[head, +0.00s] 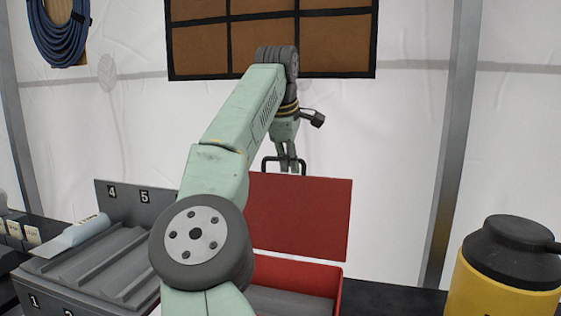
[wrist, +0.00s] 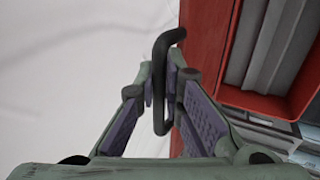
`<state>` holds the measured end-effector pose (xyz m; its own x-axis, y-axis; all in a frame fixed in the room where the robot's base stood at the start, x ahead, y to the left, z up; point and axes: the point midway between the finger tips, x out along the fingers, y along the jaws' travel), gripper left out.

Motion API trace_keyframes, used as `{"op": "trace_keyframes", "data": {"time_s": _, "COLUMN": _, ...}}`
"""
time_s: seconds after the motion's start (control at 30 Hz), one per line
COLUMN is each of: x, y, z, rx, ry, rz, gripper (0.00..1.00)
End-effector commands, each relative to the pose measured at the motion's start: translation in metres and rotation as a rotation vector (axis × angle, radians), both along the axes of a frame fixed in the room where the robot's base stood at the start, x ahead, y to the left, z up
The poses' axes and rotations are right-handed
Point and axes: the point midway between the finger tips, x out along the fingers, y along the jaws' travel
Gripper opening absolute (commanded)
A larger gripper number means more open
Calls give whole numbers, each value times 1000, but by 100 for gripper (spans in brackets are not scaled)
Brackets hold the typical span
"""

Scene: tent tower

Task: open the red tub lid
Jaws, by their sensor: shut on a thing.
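The red tub (head: 318,279) stands behind my arm in the head view, and its grey inside shows. Its red lid (head: 318,212) stands raised at the back of the tub, close to upright. My gripper (head: 288,168) is at the lid's upper edge, shut on the black lid handle (head: 268,165). In the wrist view the handle (wrist: 160,90) passes between the fingers of my gripper (wrist: 170,100). The open tub (wrist: 282,107) shows at the right there. My arm hides the tub's left part in the head view.
A grey ribbed bin (head: 105,265) with numbered walls stands left of the tub, with a pale tool (head: 78,233) on it. A yellow canister (head: 505,275) with a black top stands at the right. A white tent wall (head: 405,130) rises behind.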

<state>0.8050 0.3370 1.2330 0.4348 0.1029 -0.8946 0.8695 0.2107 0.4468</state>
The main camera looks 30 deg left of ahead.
Motion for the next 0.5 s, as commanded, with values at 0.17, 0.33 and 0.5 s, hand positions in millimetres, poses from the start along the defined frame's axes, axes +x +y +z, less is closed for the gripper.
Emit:
{"op": "trace_keyframes", "data": {"time_s": 0.17, "x": 5, "y": -4, "z": 0, "rx": -6, "ry": 21, "rz": 4, "gripper": 0}}
{"op": "trace_keyframes", "data": {"time_s": 0.33, "x": 6, "y": -5, "z": -1, "rx": -7, "ry": 30, "rz": 6, "gripper": 0}}
{"op": "trace_keyframes", "data": {"time_s": 0.5, "x": 6, "y": -4, "z": -2, "rx": -6, "ry": 32, "rz": 6, "gripper": 0}}
